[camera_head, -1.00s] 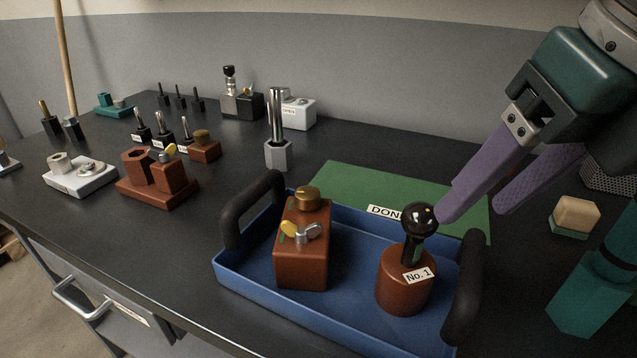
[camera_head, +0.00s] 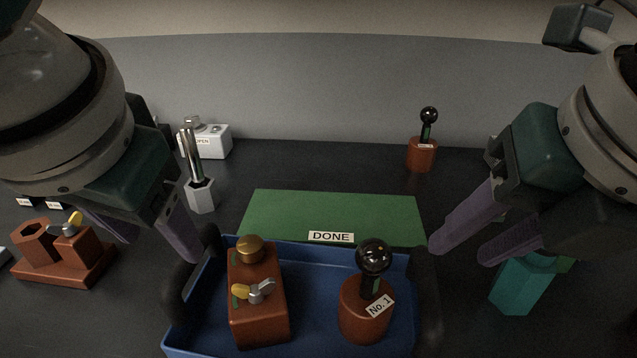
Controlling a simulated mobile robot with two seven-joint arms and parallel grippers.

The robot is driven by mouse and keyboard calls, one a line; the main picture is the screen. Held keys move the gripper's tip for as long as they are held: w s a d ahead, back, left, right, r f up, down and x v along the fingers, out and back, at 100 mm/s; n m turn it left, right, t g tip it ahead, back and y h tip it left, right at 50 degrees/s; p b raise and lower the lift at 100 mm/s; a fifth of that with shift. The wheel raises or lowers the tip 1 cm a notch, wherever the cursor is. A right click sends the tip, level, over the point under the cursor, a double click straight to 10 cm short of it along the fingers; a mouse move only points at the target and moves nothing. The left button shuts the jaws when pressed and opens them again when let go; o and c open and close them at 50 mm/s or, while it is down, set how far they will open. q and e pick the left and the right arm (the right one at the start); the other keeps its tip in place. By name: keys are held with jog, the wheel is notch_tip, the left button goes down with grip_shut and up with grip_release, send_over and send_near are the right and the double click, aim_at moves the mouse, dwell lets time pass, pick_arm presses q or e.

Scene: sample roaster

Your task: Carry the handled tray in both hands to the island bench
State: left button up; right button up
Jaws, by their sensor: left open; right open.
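The blue tray (camera_head: 312,248) with black handles stands on the dark bench at the bottom centre. Its left handle (camera_head: 176,290) and right handle (camera_head: 429,290) stand up at its two ends. In it are a brown block (camera_head: 258,305) with a brass knob and a round brown piece (camera_head: 362,315) labelled No. 1 with a black ball top. My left gripper (camera_head: 150,240) is open, above and left of the tray, near the left handle but apart from it. My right gripper (camera_head: 462,250) is open and empty, right of the tray, near the right handle. The island bench is not identifiable.
A green mat (camera_head: 340,208) labelled DONE lies behind the tray. Another ball-topped brown piece (camera_head: 422,152) stands at the back. A silver post (camera_head: 200,190), a white box (camera_head: 212,138) and a brown fixture (camera_head: 65,252) stand left. A teal block (camera_head: 522,284) is under my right gripper.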

aim_at(181, 263)
pick_arm(q)
jog(key=x, duration=1)
pick_arm(e)
jog(key=x, duration=1)
pick_arm(q)
jog(key=shift+c, duration=0.4)
pick_arm(e)
jog(key=shift+c, duration=0.4)
pick_arm(q)
jog(key=c, duration=0.6)
pick_arm(e)
grip_shut()
pick_arm(q)
grip_shut()
jog(key=shift+r, duration=0.1)
pick_arm(e)
jog(key=shift+r, duration=0.15)
